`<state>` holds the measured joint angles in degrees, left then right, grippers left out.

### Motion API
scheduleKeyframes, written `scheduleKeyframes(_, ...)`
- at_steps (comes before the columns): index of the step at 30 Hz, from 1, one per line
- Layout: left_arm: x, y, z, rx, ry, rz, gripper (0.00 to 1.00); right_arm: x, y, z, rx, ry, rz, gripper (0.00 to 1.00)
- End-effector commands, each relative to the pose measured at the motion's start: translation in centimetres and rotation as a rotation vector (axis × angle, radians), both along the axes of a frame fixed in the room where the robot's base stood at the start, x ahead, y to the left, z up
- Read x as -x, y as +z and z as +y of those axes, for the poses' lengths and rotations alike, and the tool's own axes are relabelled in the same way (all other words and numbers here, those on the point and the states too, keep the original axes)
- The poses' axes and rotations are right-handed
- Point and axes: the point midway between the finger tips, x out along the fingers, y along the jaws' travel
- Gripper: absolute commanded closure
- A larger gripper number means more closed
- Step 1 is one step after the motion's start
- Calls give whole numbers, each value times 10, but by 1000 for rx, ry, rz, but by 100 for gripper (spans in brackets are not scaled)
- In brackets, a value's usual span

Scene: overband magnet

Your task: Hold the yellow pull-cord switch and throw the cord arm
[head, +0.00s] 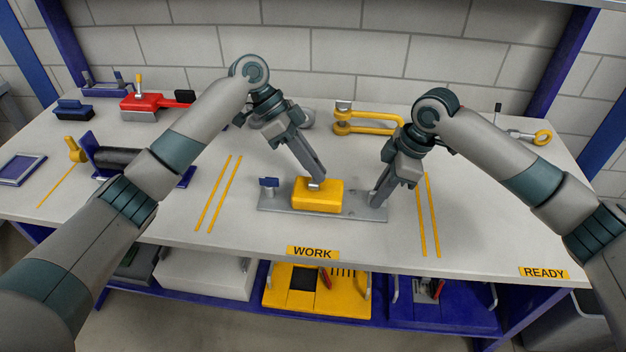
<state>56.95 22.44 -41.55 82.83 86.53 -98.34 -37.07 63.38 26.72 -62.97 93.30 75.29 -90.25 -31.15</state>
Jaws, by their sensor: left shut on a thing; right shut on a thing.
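The yellow pull-cord switch (325,199) is a box on a flat grey base plate (276,203) in the middle of the bench. My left gripper (318,181) comes down from above onto the top of the box. It is shut on a small grey metal part there, which looks like the cord arm; the fingers partly hide it. My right gripper (376,203) points down at the right end of the base plate. It is shut, seemingly on that plate end, though the contact is hard to see. A small blue piece (268,183) stands at the plate's left end.
A red device (155,104) and a blue block (73,109) stand at the back left. The bench front by the WORK label (313,252) is clear.

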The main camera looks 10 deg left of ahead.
Motion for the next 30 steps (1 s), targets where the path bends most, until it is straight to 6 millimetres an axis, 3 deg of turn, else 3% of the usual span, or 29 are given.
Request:
scheduleKeyframes(29, -10, -4, 0, -1, 1, 214, 100, 0, 0, 0, 0, 0, -1, 100)
scheduleKeyframes(30, -10, -4, 1, 0, 1, 209, 80, 0, 0, 0, 0, 0, -1, 100)
